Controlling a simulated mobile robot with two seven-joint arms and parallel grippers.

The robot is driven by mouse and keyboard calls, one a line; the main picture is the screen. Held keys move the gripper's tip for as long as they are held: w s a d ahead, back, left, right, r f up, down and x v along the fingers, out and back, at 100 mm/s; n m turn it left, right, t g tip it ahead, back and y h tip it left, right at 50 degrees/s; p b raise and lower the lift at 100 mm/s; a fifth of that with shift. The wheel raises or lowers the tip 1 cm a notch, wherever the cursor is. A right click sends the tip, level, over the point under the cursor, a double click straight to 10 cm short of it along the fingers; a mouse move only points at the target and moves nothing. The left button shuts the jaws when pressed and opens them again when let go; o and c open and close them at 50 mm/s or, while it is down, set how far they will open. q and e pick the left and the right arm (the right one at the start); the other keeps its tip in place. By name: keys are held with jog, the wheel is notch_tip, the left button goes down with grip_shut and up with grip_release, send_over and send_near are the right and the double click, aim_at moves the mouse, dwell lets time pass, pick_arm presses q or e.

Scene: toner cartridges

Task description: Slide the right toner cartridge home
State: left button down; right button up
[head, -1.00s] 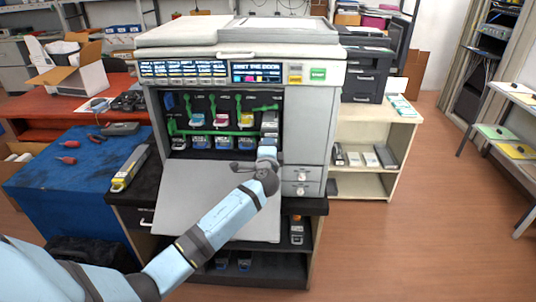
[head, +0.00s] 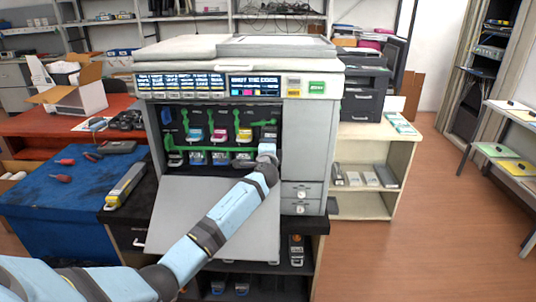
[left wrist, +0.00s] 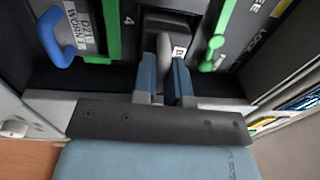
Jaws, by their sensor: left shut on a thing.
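The printer (head: 312,140) stands with its front door (head: 190,215) folded down. Inside, several cartridges with coloured labels sit in a row of slots, with green levers (head: 245,134) above. My left gripper (head: 267,150) reaches into the rightmost slot and hides most of what is there. In the left wrist view, my left gripper (left wrist: 164,72) is shut on the grey grip of a dark cartridge (left wrist: 166,22) in the slot by the number 4. How deep the cartridge sits cannot be told. My right gripper is not in view.
A yellow-ended cartridge (head: 125,187) lies on the black surface left of the printer. Several cartridges stand on the right shelf (head: 362,178).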

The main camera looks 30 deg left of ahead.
pick_arm(q)
jog(key=shift+w+a, duration=0.15)
jog(key=shift+w, duration=0.1)
jog(key=shift+r, duration=0.1)
jog(key=c, duration=1.1)
grip_release()
jog(key=o, duration=0.3)
jog(key=shift+o, duration=0.6)
